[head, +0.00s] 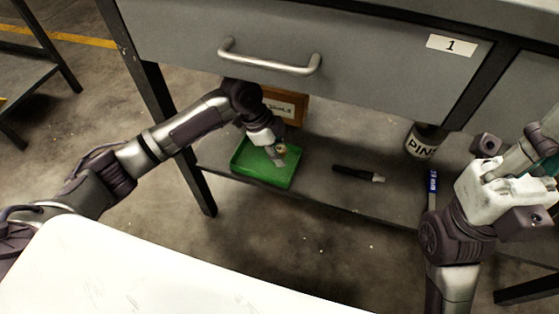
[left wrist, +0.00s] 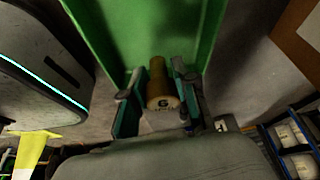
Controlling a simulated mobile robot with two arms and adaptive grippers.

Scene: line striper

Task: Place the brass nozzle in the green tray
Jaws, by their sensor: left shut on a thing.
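The green tray (head: 250,168) sits on the lower shelf under the drawer. My left gripper (head: 277,157) is over the tray in the head view. In the left wrist view the left gripper (left wrist: 156,105) is shut on the brass nozzle (left wrist: 158,82), a small brass cylinder with a letter on its end face. The nozzle shows as a small spot in the head view (head: 282,149). The green tray (left wrist: 145,25) fills the top of the wrist view behind the nozzle. I cannot tell whether the nozzle touches the tray. My right gripper (head: 512,170) is at the right edge, its fingers unclear.
A labelled wooden box (head: 292,103) stands behind the tray. A black brush-like tool (head: 357,173), a blue marker (head: 432,187) and a can marked PIN (head: 422,142) are to the right on the shelf. The drawer (head: 300,35) overhangs it.

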